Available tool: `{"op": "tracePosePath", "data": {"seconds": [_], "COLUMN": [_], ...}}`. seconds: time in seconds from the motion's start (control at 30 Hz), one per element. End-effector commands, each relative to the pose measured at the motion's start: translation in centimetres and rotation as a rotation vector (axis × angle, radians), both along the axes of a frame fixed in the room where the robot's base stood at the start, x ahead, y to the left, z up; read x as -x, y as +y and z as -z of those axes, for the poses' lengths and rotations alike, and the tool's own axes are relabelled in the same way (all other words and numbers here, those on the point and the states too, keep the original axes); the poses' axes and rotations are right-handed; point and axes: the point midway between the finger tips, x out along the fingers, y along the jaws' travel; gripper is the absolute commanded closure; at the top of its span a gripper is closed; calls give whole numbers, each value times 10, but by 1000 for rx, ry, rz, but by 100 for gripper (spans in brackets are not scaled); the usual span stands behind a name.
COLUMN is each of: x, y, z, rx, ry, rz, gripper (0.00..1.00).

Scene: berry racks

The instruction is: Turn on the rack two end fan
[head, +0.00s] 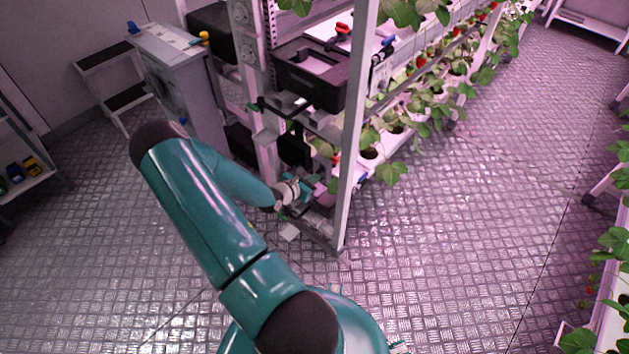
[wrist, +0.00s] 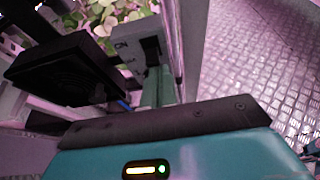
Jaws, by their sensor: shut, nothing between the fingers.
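In the wrist view a grey switch box (wrist: 126,44) with "ON" lettering carries a black rocker switch (wrist: 151,47). A black box with a round dark face, which looks like the fan (wrist: 62,72), is to its left. My gripper (wrist: 157,76) is shut and empty, its teal fingers just below the black switch in the picture. I cannot tell whether the fingertips touch the switch. In the head view my arm reaches to the lower end of the near rack, and my gripper (head: 318,188) is partly hidden among the rack parts. The switch position is unclear.
A metal rack post (head: 350,150) stands close to the right of my gripper. A black crate (head: 310,83) sits on the rack above it. Strawberry plants (head: 390,172) line the rack. A grey cabinet (head: 180,85) stands to the left. The aisle floor (head: 470,210) at right is clear.

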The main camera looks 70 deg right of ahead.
Motion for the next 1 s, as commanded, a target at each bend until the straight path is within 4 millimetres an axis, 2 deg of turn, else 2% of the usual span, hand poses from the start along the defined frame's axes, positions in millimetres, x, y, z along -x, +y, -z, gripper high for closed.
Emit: {"op": "tracePosePath", "data": {"seconds": [0.2,0.47,1.0], "x": [-1,0,0], "y": [0,0,0], "z": [-12,-10,-26], "rx": [-165,-158,-157], "ry": [-76,-69,-68], "rz": [1,-1,0], "gripper": [100,100,100]}}
